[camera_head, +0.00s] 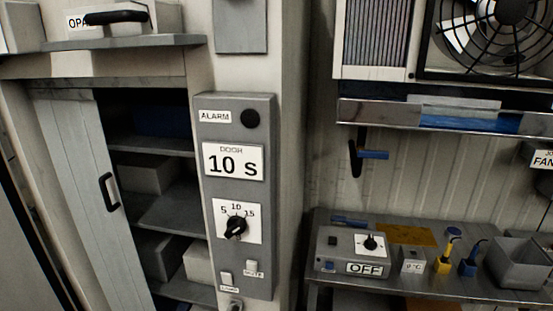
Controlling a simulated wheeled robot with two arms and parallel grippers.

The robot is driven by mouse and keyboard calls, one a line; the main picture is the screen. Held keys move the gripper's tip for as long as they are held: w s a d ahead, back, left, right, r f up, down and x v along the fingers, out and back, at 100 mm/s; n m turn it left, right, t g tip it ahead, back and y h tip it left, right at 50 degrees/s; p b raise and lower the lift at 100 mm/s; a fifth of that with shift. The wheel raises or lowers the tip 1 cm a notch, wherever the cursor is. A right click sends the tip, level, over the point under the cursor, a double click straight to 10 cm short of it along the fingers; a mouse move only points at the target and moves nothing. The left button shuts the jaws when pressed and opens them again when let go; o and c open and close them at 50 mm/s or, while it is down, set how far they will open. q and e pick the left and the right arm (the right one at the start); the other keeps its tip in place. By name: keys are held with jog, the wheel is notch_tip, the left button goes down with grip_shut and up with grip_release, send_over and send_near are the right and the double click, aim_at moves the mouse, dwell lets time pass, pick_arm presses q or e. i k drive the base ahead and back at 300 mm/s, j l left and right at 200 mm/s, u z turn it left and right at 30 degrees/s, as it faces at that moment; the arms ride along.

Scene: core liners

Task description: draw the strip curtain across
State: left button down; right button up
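A pale grey hanging panel with vertical seams (75,150) covers the left part of a shelved opening. It looks like the strip curtain, though I cannot tell for sure. A black upright handle (109,191) is on its right edge. To its right the opening is uncovered, showing grey shelves (165,212) with pale boxes (146,174) and a dark blue item (162,121). Neither of my grippers is in view.
A grey control box (237,281) with alarm, a "10 S" door label and a dial stands right of the opening. A bench (430,289) at right holds a switch box marked OFF (352,251) and small items. A fan unit (490,45) is above.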

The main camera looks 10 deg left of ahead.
aim_at(70, 123)
jog(key=u, duration=1.45)
